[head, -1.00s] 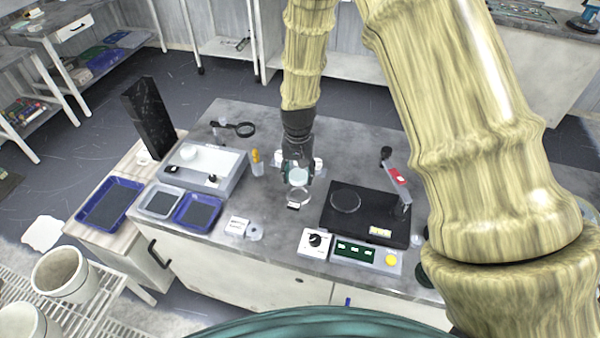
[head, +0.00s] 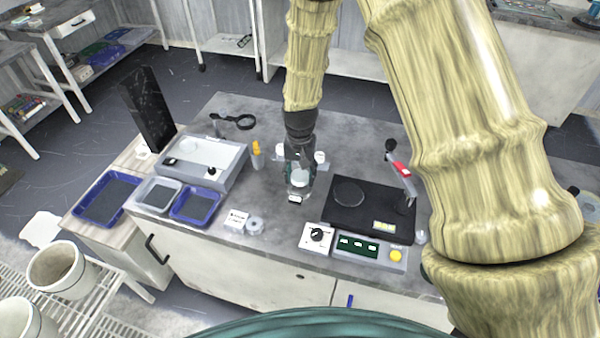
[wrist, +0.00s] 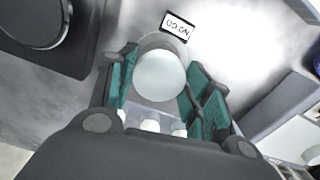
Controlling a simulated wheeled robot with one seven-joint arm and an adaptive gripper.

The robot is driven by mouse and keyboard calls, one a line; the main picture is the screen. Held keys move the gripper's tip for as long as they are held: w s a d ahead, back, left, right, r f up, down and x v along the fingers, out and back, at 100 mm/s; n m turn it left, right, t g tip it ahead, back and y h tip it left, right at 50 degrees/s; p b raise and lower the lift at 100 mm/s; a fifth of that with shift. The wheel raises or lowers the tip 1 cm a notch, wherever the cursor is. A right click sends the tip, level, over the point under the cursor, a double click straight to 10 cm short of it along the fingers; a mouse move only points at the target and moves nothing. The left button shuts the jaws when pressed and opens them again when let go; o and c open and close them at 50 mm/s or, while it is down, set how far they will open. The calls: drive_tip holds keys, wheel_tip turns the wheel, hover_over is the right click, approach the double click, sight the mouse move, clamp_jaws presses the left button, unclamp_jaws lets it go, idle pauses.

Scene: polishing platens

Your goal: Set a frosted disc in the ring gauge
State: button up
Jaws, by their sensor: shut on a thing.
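My gripper (head: 298,180) is over the middle of the bench, pointing down. In the wrist view its teal fingers (wrist: 160,88) are shut on a pale frosted disc (wrist: 160,75), which lies flat between them. The disc also shows in the head view (head: 299,175). The ring gauge (wrist: 162,41) is directly beneath, largely covered by the disc. A small NO GO label (wrist: 177,27) lies at its edge. The disc overlaps the ring in view; whether it touches or is seated I cannot tell.
A black polishing unit (head: 340,219) with a round platen (head: 349,192) and a lever arm stands close on the right. White cylindrical pieces (head: 320,157) stand behind the gripper. A light-topped tray unit (head: 225,160), an orange-topped bottle (head: 256,150) and blue trays (head: 196,206) are left.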

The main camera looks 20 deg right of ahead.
drive_tip(key=shift+f, duration=1.35)
idle(2.7)
drive_tip(key=o, duration=1.2)
drive_tip(key=shift+s, duration=0.1)
drive_tip(key=shift+c, duration=0.2)
wheel_tip(320, 180, up, 12)
drive_tip(key=shift+a, duration=0.1)
